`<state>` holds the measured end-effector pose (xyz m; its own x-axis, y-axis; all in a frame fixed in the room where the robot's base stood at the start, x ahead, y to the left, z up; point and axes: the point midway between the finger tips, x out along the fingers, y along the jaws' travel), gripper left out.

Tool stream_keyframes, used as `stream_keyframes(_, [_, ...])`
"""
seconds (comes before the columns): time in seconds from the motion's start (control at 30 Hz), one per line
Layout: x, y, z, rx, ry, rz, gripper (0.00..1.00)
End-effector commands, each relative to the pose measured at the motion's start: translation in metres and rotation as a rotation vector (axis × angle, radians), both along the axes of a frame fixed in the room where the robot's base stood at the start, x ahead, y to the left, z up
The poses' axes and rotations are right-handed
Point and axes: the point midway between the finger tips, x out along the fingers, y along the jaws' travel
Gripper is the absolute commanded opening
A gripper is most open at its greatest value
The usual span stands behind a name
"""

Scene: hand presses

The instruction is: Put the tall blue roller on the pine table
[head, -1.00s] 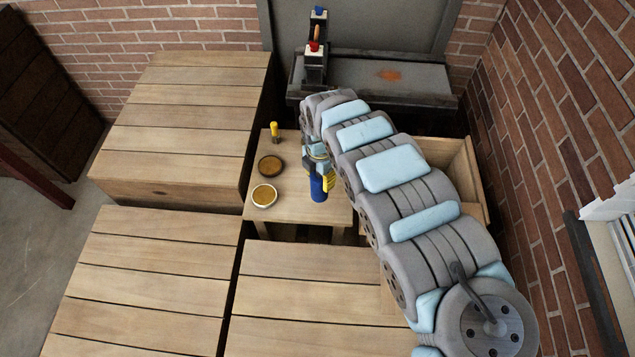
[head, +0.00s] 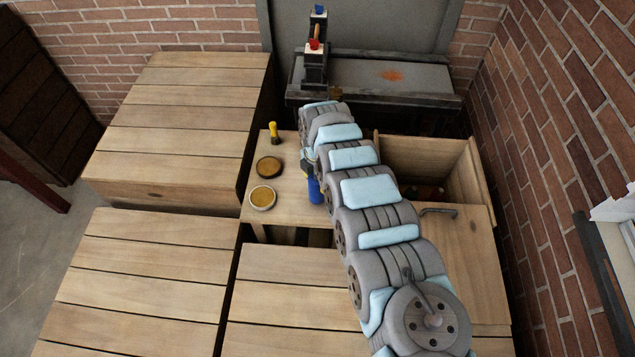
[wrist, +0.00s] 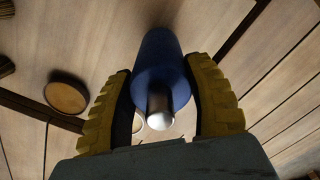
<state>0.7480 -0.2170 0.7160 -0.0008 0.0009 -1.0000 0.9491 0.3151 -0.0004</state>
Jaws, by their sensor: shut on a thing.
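The tall blue roller (head: 314,190) is held upright or nearly so over the small light wood table (head: 288,212). I cannot tell whether its lower end touches the table. My gripper (head: 308,168) is at its upper end, partly hidden by my arm. In the wrist view, the yellow ridged fingers of my gripper (wrist: 161,70) are shut around the blue roller (wrist: 158,52), whose bare metal end points at the camera. Which wooden surface is the pine table is not marked.
On the small table stand a yellow-and-black roller (head: 273,132), a dark-rimmed dish (head: 269,167) and a pale-rimmed dish (head: 263,197). An open wooden box (head: 462,165) lies right of my arm. A press (head: 316,65) stands behind. Large plank surfaces (head: 190,100) left look clear.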

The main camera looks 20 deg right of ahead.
Motion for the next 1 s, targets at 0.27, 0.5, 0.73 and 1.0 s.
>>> stream_keyframes(0.27, [0.0006,-0.0005,-0.0067,-0.003,-0.002,0.0,0.14])
stream_keyframes(0.5, [0.0005,-0.0006,-0.0099,-0.002,-0.002,0.0,0.63])
stream_keyframes(0.73, [0.0003,-0.0005,-0.0099,-0.002,-0.002,0.0,0.79])
stream_keyframes(1.0, [0.0003,-0.0012,-0.0009,-0.002,-0.002,-0.001,0.79])
